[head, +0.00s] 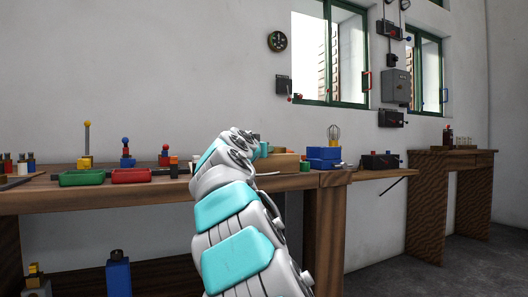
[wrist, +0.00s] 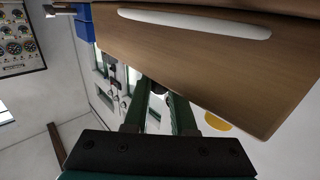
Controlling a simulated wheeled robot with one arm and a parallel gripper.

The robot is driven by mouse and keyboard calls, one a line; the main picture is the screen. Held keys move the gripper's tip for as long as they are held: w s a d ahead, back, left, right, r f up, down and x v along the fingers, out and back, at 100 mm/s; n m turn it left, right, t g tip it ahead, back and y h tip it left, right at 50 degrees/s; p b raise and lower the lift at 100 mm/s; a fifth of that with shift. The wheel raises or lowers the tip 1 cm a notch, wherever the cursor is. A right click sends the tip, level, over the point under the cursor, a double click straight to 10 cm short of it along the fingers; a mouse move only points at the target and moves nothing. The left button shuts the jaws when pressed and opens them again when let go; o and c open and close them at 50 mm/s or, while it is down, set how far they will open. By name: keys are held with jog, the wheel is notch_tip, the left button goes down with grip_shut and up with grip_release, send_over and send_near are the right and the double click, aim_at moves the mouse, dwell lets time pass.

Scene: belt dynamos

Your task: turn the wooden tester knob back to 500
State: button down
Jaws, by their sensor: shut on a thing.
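The wooden tester (wrist: 225,75) fills the top of the wrist view, seen close and tilted. A long white window (wrist: 195,22) runs along its face; I can read no number or pointer there. My gripper (wrist: 158,92) reaches in from below with two dark green fingers. They are shut on a small dark round knob (wrist: 158,87) at the tester's lower edge. The fingers hide most of the knob, so its setting does not show. In the head view, part of a light wooden box (head: 278,162) shows behind my arm, which hides the gripper and knob.
The workbench (head: 110,197) carries a green tray (head: 82,178), a red tray (head: 131,175) and several small coloured parts. A blue box (head: 323,158) stands right of the wooden box. A second table (head: 450,158) is at the right. A gauge panel (wrist: 18,40) shows in the wrist view.

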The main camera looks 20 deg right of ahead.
jog(key=c, duration=1)
grip_release()
jog(key=shift+s+a, duration=0.1)
jog(key=shift+s, duration=0.05)
jog(key=v, duration=0.7)
jog(key=shift+s+a, duration=0.15)
jog(key=shift+s, duration=0.05)
jog(key=shift+o, duration=0.2)
